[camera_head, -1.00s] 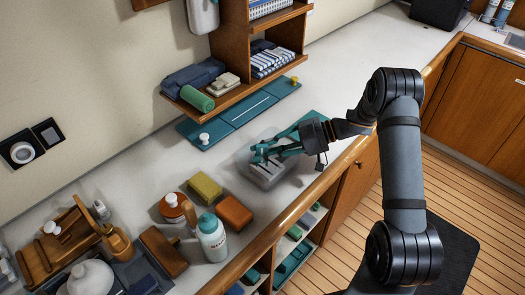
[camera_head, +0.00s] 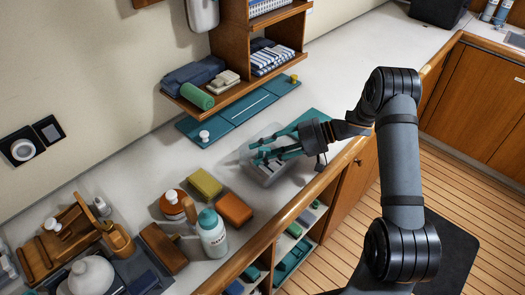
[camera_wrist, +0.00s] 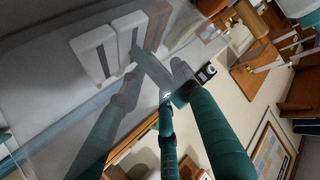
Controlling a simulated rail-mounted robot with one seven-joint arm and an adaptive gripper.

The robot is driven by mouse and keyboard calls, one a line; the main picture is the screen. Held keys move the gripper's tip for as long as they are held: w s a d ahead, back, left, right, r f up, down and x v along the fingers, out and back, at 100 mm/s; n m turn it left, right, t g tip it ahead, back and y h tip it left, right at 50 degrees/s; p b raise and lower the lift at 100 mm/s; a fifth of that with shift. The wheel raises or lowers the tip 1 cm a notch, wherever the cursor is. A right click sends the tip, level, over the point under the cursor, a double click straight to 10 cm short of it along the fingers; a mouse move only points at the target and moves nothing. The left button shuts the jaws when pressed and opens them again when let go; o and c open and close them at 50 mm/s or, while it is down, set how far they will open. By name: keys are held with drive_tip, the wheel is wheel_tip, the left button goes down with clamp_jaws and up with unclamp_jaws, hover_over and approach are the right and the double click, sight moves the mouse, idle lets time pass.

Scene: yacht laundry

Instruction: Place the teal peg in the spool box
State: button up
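The clear spool box (camera_head: 240,158) stands on the white counter near its front wooden edge. Light, slotted pieces (camera_wrist: 95,55) lie inside it, seen through its clear wall in the wrist view. My gripper (camera_head: 256,153) has teal fingers and reaches over the box from the right. Dark teal finger shapes in the clear wall look like reflections.
A teal board (camera_head: 233,113) lies behind the box, with a white knob (camera_head: 204,136) and a yellow knob (camera_head: 294,78). Yellow (camera_head: 205,184) and orange (camera_head: 234,209) blocks and a white bottle (camera_head: 212,236) stand left. A wooden shelf (camera_head: 228,82) overhangs the back.

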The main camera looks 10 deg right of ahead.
drive_tip(key=shift+f, duration=0.2)
drive_tip(key=shift+w+r, duration=0.15)
drive_tip(key=shift+r, duration=0.35)
drive_tip(key=b+v, duration=0.1)
drive_tip(key=v, duration=1.1)
drive_tip(key=shift+r, duration=0.2)
